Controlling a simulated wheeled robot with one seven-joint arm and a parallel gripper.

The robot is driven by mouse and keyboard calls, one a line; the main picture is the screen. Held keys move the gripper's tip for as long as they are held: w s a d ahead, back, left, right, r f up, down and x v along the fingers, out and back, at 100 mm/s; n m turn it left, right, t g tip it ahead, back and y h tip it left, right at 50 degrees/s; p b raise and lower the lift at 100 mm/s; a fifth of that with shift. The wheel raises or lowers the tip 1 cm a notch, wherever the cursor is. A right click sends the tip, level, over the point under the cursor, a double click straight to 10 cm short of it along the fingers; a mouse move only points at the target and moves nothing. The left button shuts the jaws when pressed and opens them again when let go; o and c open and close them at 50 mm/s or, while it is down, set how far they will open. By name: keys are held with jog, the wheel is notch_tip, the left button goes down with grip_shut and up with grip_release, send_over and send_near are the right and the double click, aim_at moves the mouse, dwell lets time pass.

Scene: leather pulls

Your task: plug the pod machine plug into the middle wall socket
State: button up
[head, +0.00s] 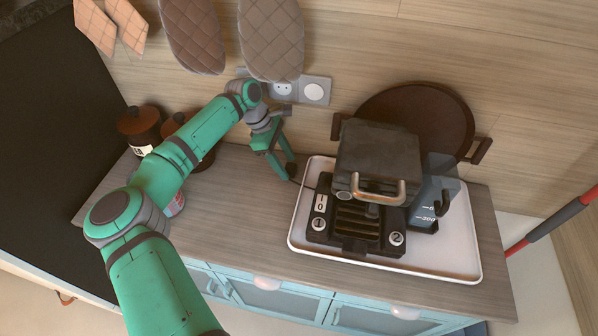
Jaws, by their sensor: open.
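The pod machine (378,160) is a dark block with a metal handle, standing on a white tray. A thin dark cord runs from its left side toward my gripper's fingertips. My gripper (282,172) points down over the counter, left of the tray, with its fingers apart. A small dark shape lies at the right fingertip; I cannot tell whether it is the plug or part of the finger. The wall socket panel (299,89) is behind and above my gripper.
The white tray (464,262) also holds a clear measuring jug (436,195). A round brown tray (415,105) leans on the wall behind. Dark jars (139,125) stand at the left, and quilted mitts (270,38) hang above the sockets. The counter's front left is mostly clear.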

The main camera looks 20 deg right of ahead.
jog(key=shift+s+f, duration=0.15)
jog(key=shift+f, duration=0.35)
jog(key=shift+a, duration=0.25)
jog(key=shift+d, duration=0.25)
jog(key=shift+c, duration=0.3)
jog(key=c, duration=1)
jog(key=shift+r, duration=0.1)
